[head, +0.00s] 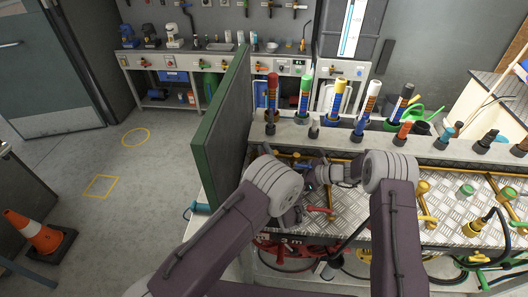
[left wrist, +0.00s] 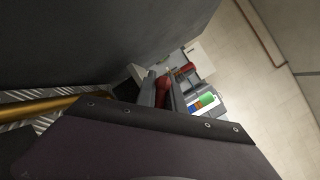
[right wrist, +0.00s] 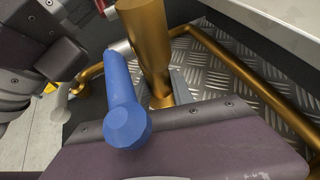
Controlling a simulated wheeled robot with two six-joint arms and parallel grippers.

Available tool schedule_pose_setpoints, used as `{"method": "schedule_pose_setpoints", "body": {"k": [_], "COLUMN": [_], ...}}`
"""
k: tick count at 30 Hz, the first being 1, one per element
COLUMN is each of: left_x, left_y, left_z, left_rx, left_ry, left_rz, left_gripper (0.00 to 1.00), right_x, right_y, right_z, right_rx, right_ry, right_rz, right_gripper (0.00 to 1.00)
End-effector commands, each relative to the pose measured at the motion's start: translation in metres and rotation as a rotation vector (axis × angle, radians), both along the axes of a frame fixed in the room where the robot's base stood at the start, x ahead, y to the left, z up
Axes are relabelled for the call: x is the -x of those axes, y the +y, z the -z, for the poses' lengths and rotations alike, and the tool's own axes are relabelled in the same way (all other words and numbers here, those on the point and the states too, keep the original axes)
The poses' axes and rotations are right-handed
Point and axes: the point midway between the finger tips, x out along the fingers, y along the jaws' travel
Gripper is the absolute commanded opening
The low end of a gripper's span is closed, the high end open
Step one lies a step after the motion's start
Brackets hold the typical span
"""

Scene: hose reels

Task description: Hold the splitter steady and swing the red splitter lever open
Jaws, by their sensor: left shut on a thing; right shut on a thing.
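The brass splitter body (right wrist: 148,45) stands upright in the right wrist view, with a blue lever (right wrist: 121,92) angled across in front of it. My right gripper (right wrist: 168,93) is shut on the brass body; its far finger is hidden. In the left wrist view my left gripper (left wrist: 163,84) is shut on the red lever (left wrist: 161,94), seen as a narrow red strip between the fingers. In the head view my two wrists meet over the bench and hide most of the splitter.
The chequer-plate bench top (head: 378,205) carries brass pipes. A tall green-edged panel (head: 222,125) stands close on the left. Coloured nozzles stand along the back ledge (head: 345,138). An orange cone (head: 38,234) is on the open floor at left.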

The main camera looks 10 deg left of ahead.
Motion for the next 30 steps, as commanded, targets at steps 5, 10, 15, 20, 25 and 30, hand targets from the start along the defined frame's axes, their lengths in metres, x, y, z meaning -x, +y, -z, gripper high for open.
{"method": "schedule_pose_setpoints", "body": {"k": [5,10,15,20,25,30], "left_x": [0.0002,0.0002,0.0001,0.0002,0.0001,0.0075], "left_y": [0.0006,0.0005,0.0006,0.0004,0.0000,-0.0044], "left_z": [-0.0031,-0.0034,-0.0034,-0.0029,-0.0021,0.0000], "left_rx": [-0.020,-0.022,-0.021,-0.021,-0.020,-0.019], "left_ry": [-0.007,-0.007,-0.008,-0.006,-0.004,-0.001], "left_rz": [-0.004,-0.005,-0.005,-0.004,-0.003,0.000], "left_gripper": [0.00,0.00,0.00,0.33,0.33,0.33], "right_x": [-0.0007,-0.0007,-0.0007,-0.0005,-0.0002,-0.0001], "right_y": [-0.0020,-0.0021,-0.0022,-0.0019,-0.0011,-0.0008], "right_z": [0.0019,0.0021,0.0023,0.0020,0.0014,0.0011], "right_rx": [0.006,0.005,0.005,0.005,0.004,0.003], "right_ry": [0.002,0.003,0.003,0.002,0.002,0.001], "right_rz": [0.006,0.006,0.006,0.005,0.003,0.001], "right_gripper": [0.06,0.06,0.06,0.06,0.05,0.05]}}
